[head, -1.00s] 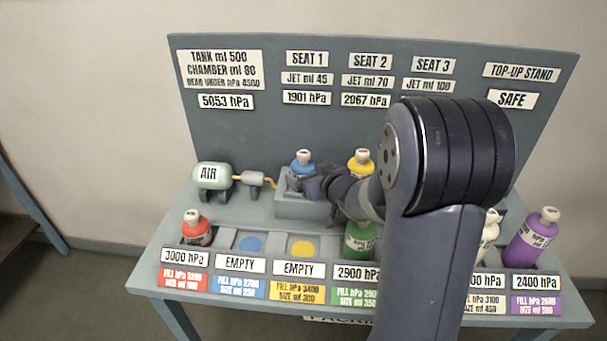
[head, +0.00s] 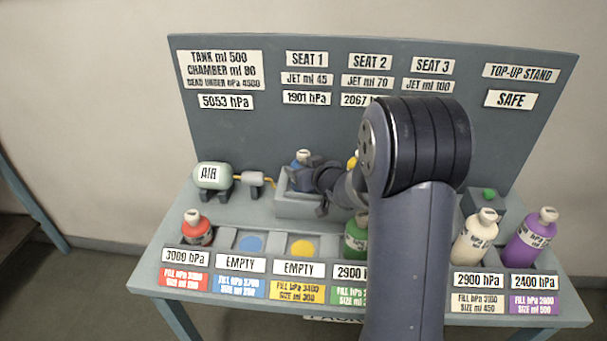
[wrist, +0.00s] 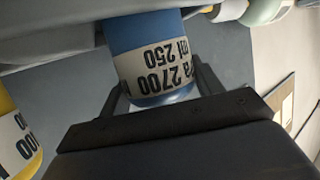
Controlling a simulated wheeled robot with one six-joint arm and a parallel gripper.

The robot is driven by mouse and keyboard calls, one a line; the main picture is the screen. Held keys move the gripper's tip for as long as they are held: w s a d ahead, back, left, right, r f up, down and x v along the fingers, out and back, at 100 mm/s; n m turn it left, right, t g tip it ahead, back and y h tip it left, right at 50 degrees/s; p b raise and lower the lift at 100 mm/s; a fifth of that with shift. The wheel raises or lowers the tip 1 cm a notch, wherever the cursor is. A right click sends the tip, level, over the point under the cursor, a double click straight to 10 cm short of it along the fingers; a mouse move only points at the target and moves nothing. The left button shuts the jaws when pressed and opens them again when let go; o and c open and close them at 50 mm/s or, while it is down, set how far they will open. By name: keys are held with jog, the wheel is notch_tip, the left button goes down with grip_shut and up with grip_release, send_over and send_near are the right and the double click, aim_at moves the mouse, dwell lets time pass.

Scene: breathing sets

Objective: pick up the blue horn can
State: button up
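The blue horn can (head: 302,158) stands upright in the SEAT 1 block at the left of the bench's back row. Its white cap shows above my gripper (head: 308,182), which hides most of its body in the head view. In the wrist view the blue can (wrist: 152,35) fills the space between the two fingers of my gripper (wrist: 160,78). Its label reads 2700 and ml 250, upside down. A finger lies on each side of the can, with a narrow gap visible at the right, so the gripper looks open around it.
The grey seat block (head: 297,208) holds the can, beside the green AIR tank (head: 212,175). A yellow can, mostly hidden by my arm, is to the right; it shows in the wrist view (wrist: 14,135). Red (head: 196,228), green (head: 355,238), cream (head: 474,240) and purple (head: 532,238) cans stand in front.

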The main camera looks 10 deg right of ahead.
jog(key=c, duration=0.6)
